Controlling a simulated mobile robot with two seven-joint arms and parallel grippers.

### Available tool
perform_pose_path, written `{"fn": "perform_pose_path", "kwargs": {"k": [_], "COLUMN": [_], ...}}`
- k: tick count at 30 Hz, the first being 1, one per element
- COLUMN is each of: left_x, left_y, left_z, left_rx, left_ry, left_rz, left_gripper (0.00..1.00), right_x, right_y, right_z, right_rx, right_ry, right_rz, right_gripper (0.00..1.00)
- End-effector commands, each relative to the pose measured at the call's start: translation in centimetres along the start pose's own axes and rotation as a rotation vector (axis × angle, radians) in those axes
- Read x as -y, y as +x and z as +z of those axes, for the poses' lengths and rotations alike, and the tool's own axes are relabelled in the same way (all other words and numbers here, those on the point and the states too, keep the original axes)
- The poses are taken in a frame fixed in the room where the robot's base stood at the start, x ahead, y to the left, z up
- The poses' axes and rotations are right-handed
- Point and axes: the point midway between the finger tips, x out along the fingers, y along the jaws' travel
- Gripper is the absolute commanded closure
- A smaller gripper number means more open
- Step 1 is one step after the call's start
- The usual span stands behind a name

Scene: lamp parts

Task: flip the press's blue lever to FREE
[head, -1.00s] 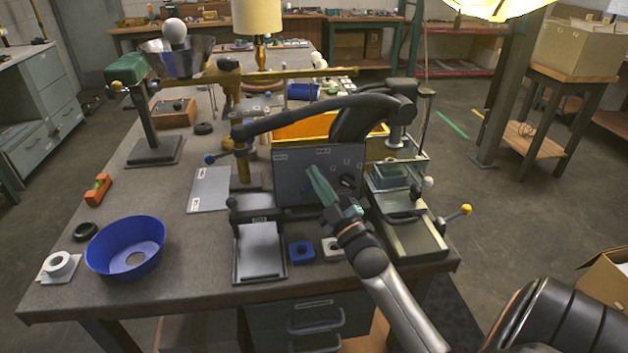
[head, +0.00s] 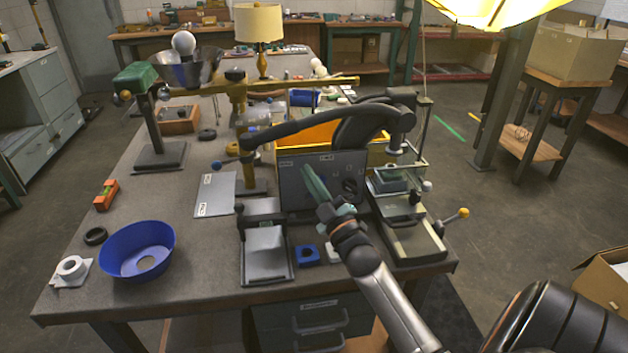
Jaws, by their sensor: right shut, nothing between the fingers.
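A short lever with a blue ball knob (head: 217,165) sticks out to the left from the foot of a brass column. A grey plate (head: 215,197) with two small white labels lies beside it; I cannot read the labels. A grey upright panel (head: 295,190) with small labels and a dark round part stands right of the column. My right gripper (head: 314,183) has teal fingers, shut and empty, in front of this panel; I cannot tell whether they touch it. The fingers hide part of the panel. The blue knob is well to their left. My left gripper is out of view.
A black curved arm (head: 300,123) spans above the panel. A device with a yellow-knobbed lever (head: 463,213) stands at the right table edge. A blue bowl (head: 137,248), a grey tray-like fixture (head: 265,265) and a blue block (head: 307,254) are in front.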

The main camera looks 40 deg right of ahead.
Motion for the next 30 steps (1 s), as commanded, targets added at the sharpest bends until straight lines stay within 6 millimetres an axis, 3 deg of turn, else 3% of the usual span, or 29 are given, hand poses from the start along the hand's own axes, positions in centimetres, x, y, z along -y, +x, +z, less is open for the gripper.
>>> {"fn": "perform_pose_path", "kwargs": {"k": [1,6,15,30], "left_x": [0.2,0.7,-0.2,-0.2], "left_y": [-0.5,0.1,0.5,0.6], "left_z": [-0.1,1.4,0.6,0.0], "left_rx": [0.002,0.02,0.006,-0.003], "left_ry": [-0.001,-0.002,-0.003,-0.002], "left_rz": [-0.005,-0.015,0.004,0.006], "left_gripper": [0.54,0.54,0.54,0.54], "right_x": [-0.4,0.0,-0.2,-0.3], "right_y": [0.4,-4.2,-8.9,-9.8], "right_z": [-0.4,0.1,0.0,-0.1], "right_rx": [0.0,0.005,0.002,0.0], "right_ry": [0.0,0.001,0.001,0.0], "right_rz": [-0.001,-0.004,-0.002,-0.001], "right_gripper": [1.0,1.0,1.0,1.0]}}
